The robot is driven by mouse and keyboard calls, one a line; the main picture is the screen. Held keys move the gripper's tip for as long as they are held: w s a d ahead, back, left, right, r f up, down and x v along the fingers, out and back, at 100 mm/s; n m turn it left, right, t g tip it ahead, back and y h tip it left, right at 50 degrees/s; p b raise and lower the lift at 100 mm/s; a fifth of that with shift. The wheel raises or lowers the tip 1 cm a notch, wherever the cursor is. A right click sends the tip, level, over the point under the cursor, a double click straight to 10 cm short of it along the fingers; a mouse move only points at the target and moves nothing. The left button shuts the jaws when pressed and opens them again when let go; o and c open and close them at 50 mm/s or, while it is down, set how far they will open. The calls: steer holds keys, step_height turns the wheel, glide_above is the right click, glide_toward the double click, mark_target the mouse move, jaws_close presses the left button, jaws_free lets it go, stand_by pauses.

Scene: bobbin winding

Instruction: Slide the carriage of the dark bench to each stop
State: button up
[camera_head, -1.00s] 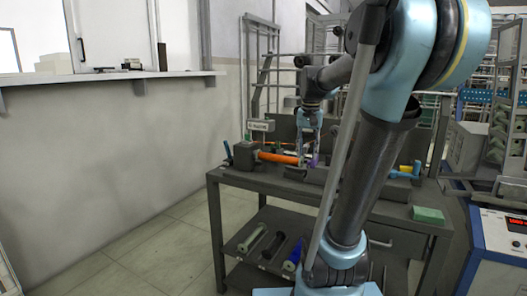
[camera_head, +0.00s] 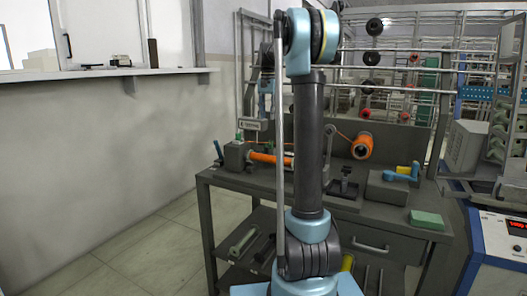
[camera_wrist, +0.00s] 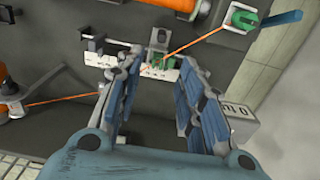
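The dark bench (camera_head: 225,180) stands ahead of me, with an orange cylinder (camera_head: 270,158) lying along its left part. In the wrist view, a rail assembly with a pale marked strip (camera_wrist: 150,68) lies below my gripper. What looks like the carriage, a grey bracket (camera_wrist: 159,40), stands at this strip beside small green parts. An orange thread (camera_wrist: 205,37) runs across there to a green-and-blue piece (camera_wrist: 243,16). My gripper (camera_wrist: 158,75) is open and empty, its fingers apart above the bench and touching nothing. In the head view my arm partly hides the bench.
A grey sign box (camera_wrist: 238,122) is close to the right finger. A blue-and-white cabinet (camera_head: 500,245) stands at the right.

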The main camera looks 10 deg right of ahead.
mark_target(267, 149)
steer(key=f, duration=1.7)
steer(key=shift+a+f, duration=0.2)
jaws_close()
